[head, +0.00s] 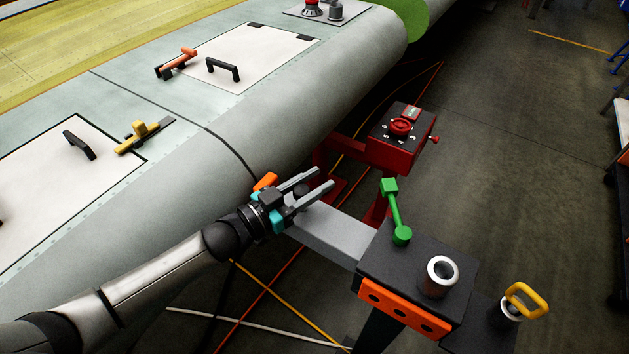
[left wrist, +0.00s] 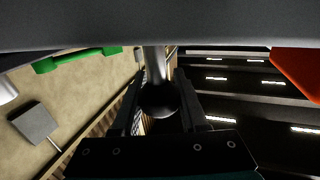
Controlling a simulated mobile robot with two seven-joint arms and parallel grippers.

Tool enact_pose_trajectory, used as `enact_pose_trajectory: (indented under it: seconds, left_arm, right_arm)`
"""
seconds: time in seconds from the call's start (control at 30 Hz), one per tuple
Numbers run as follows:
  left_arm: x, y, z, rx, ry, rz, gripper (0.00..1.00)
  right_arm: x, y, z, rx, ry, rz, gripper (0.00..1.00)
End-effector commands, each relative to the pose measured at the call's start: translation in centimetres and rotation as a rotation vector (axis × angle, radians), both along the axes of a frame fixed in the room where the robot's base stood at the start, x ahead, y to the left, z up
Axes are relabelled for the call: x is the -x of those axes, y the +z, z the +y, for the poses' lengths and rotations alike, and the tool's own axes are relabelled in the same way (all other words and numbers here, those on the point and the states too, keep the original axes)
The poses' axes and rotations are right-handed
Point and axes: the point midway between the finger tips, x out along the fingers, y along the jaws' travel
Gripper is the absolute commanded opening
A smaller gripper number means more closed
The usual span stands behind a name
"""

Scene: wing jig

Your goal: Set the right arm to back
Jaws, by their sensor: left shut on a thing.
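A grey bar (head: 330,236) runs from the black-topped stand (head: 400,262) toward the wing's rounded edge; I cannot tell for sure that it is the right arm. My left gripper (head: 324,178) is at the bar's far end, beside the wing edge. In the left wrist view a black ball knob (left wrist: 160,100) on a short metal rod (left wrist: 155,64) sits between the fingers of this gripper (left wrist: 158,77), which is shut on it. In the head view the fingers mostly hide the knob. My right gripper is in neither view.
A green lever (head: 396,212) stands on the black-topped stand near a metal socket (head: 440,274). A red box (head: 401,140) with a dial is behind. A yellow handle (head: 524,299) is at lower right. The wing (head: 230,120) fills the left. Cables cross the floor.

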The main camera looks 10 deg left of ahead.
Motion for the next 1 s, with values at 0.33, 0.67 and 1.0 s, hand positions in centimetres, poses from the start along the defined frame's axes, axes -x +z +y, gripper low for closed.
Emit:
enact_pose_trajectory:
  seconds: [0.33,0.67,1.0]
  left_arm:
    - [0.02,-0.03,0.00,-0.001,0.000,0.001,0.00]
    - [0.02,-0.03,0.00,-0.001,0.000,0.001,0.00]
    - [0.28,0.00,-0.65,0.002,-0.001,0.003,0.00]
  right_arm:
    - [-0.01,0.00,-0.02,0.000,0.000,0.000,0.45]
    - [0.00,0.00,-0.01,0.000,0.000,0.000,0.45]
    - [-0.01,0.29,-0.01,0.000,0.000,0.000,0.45]
